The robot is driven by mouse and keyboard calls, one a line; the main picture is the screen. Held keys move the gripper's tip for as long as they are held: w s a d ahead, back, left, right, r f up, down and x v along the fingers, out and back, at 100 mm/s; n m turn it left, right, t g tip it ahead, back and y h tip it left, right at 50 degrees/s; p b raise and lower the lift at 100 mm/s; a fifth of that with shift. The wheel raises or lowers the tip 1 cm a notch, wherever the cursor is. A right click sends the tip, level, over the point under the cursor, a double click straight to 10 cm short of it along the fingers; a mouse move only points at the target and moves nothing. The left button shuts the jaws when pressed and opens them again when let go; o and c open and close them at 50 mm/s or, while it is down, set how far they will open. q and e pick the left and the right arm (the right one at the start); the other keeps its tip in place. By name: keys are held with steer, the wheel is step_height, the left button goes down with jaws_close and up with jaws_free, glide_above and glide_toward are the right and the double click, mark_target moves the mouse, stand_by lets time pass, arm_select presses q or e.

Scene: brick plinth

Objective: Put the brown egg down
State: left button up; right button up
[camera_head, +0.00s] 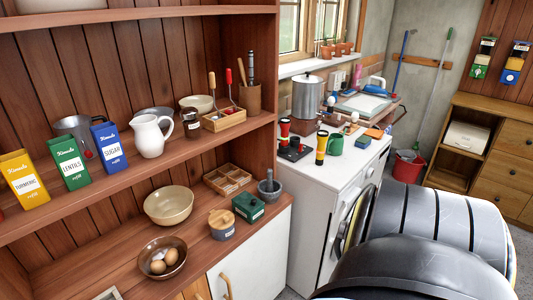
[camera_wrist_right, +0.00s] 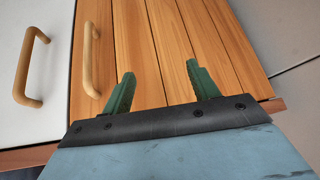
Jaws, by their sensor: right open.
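Two brown eggs (camera_head: 158,267) lie in a brown bowl (camera_head: 178,244) on the lower counter of the wooden shelf unit, at lower left in the head view. I cannot tell which egg is the task's. My right gripper (camera_wrist_right: 160,68) shows in the right wrist view with its two green fingers apart and nothing between them. It is in front of a wooden plank cupboard front (camera_wrist_right: 160,35); no egg shows in that view. In the head view a large part of my arm fills the lower right, and no gripper shows. My left gripper is out of view.
Boxes and a white jug (camera_head: 150,136) stand on the shelf above. A white appliance (camera_head: 318,190) is to the right. Door handles (camera_wrist_right: 30,66) stick out.

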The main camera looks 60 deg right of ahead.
steer(key=s+d+f+g, duration=0.2)
steer(key=s+f+g, duration=0.1)
steer(key=s+f, duration=1.05)
steer(key=s+f+n+g, duration=0.1)
steer(key=s+f, duration=0.2)
steer(key=s, duration=0.8)
steer(key=s+f+g+h, duration=0.1)
steer(key=s+f+g, duration=0.1)
steer(key=s, duration=1)
steer(key=shift+s+a+f+n, duration=0.3)
steer(key=shift+f+n, duration=0.1)
steer(key=shift+f, duration=0.15)
